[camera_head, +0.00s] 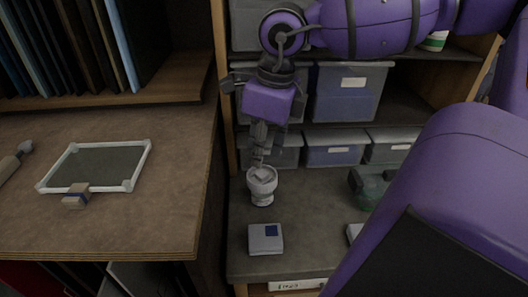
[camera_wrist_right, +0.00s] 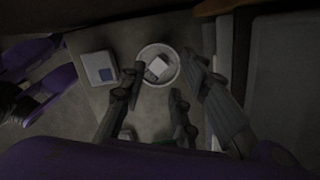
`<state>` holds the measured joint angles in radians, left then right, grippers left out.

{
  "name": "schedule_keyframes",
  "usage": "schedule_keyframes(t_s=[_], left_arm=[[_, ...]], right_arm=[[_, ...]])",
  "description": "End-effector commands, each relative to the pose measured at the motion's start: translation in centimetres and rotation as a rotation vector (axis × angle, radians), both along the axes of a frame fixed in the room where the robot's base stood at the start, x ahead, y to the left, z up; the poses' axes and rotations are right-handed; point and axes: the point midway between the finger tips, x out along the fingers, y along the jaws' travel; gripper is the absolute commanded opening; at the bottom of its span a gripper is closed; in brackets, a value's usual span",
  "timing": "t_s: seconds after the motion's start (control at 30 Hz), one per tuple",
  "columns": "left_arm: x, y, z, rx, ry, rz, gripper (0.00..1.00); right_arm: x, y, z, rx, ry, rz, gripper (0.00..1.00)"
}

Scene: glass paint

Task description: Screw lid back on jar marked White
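No jar or lid marked White can be made out. A white footed cup (camera_head: 262,196) stands upright on the grey worktop, with a pale blocky thing (camera_head: 262,174) in its mouth. The cup's round rim (camera_wrist_right: 144,77) and the pale thing (camera_wrist_right: 158,68) also show in the right wrist view. My right gripper (camera_head: 259,155) points down just above the cup. My left gripper is not seen. A white and green container (camera_head: 435,41) is partly hidden behind my arm.
A flat grey box with a blue patch (camera_head: 265,239) lies in front of the cup. A dark greenish object (camera_head: 370,187) stands to the right. Lidded bins (camera_head: 333,149) line the back. A wooden desk (camera_head: 150,220) with a framed panel (camera_head: 95,147) is at left.

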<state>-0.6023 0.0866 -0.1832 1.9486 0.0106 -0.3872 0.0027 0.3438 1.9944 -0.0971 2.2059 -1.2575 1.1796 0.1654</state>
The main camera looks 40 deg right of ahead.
Motion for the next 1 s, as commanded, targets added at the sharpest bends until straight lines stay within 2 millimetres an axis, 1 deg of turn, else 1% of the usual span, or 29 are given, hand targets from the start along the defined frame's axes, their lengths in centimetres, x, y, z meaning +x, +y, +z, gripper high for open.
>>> schedule_keyframes(t_s=[0.4,0.7,0.8,1.0], left_arm=[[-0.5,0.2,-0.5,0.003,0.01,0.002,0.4],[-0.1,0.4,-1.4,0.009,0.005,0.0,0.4],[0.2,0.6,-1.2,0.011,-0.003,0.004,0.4],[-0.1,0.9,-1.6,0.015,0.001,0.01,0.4]], right_arm=[[0.1,0.0,-0.8,0.003,0.003,0.609,0.29],[0.1,0.0,-1.6,0.004,0.005,1.061,0.29],[-0.1,0.1,-3.9,0.006,0.006,1.048,0.29],[-0.2,0.0,-6.7,0.006,0.008,1.045,0.29]])
